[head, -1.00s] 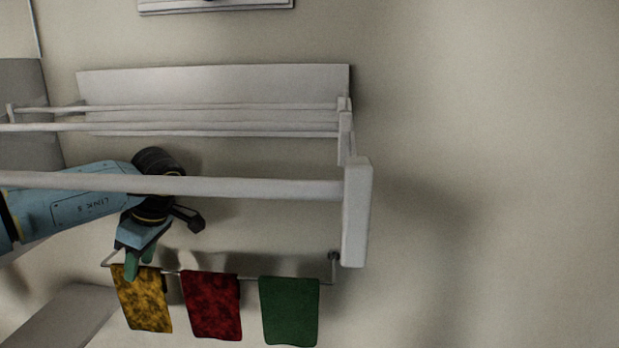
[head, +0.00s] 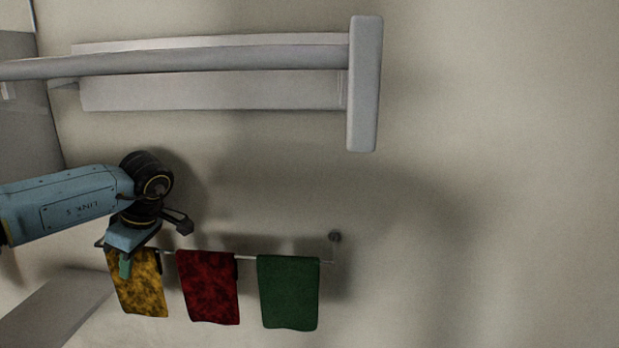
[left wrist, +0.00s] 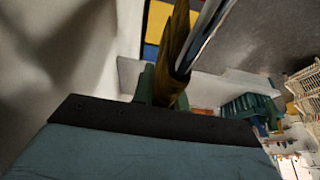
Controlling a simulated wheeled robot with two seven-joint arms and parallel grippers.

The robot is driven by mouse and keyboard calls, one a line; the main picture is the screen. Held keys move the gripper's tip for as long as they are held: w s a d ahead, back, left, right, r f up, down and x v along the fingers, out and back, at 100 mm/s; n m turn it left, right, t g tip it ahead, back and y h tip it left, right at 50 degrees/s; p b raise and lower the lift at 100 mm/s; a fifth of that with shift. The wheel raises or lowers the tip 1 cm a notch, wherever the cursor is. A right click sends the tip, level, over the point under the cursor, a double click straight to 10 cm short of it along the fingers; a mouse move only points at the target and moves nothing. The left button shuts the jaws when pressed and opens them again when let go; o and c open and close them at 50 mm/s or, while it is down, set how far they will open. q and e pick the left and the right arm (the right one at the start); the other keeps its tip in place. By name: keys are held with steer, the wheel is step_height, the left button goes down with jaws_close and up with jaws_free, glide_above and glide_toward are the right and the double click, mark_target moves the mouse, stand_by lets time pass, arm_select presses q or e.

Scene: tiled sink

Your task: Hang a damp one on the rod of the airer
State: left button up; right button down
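Three cloths hang from a thin metal rail (head: 246,258) on the wall: a mottled yellow one (head: 147,290), a mottled red one (head: 209,292) and a plain green one (head: 288,295). The mottled two look damp. My left gripper (head: 125,264) is at the top of the yellow cloth, one green fingertip in front of it. In the left wrist view, the yellow cloth (left wrist: 176,45) and rail (left wrist: 205,38) run up from between the green fingertips (left wrist: 163,92). Whether they pinch it is not clear. My right gripper is out of view.
The rack's thick end piece (head: 365,85) and front bar overhang the space above my left arm. The wall right of the rail (head: 480,220) is bare. A pale ledge (head: 60,305) lies at the lower left. The left wrist view shows clutter (left wrist: 295,120) at the right.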

arm_select(q)
jaws_close()
steer(key=shift+r, duration=0.1)
steer(key=shift+r+p, duration=3.75)
steer(key=shift+r, duration=0.6)
steer(key=shift+s, duration=0.15)
steer(key=s, duration=0.8)
steer(key=shift+s+a, duration=0.35)
steer(key=shift+s, duration=0.05)
steer(key=shift+f, duration=0.1)
